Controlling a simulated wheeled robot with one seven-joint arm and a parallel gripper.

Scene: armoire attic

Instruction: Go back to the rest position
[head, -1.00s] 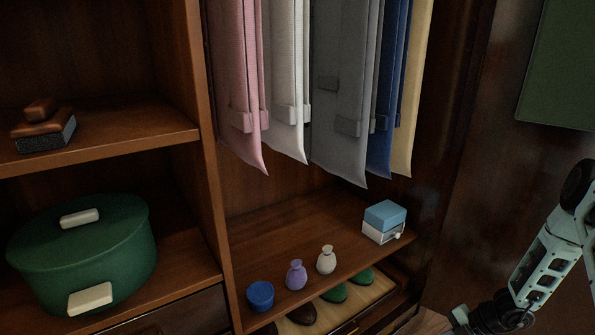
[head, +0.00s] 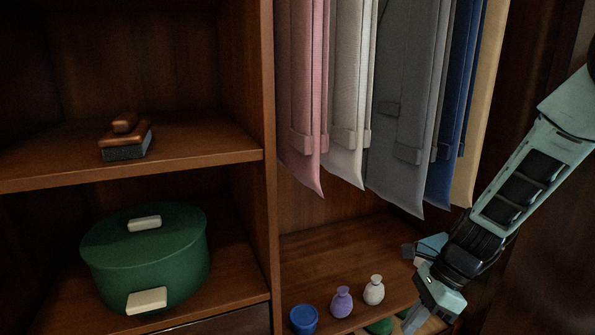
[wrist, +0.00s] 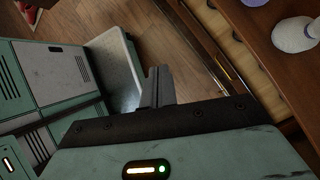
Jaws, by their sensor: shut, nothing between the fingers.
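My gripper (head: 422,322) is at the lower right of the head view, in front of the wardrobe's low shelf (head: 345,248). Its fingers are shut and empty. In the wrist view the closed fingers (wrist: 158,86) point down past the edge of a drawer toward the wooden floor (wrist: 205,85). The gripper appears apart from the shelf items.
On the low shelf stand a blue pot (head: 303,320), a purple vase (head: 341,302) and a white vase (head: 373,290). Garments (head: 400,120) hang above. Left are a green round box (head: 165,262) and a brush (head: 124,140). Green shoes (head: 380,327) show below the shelf.

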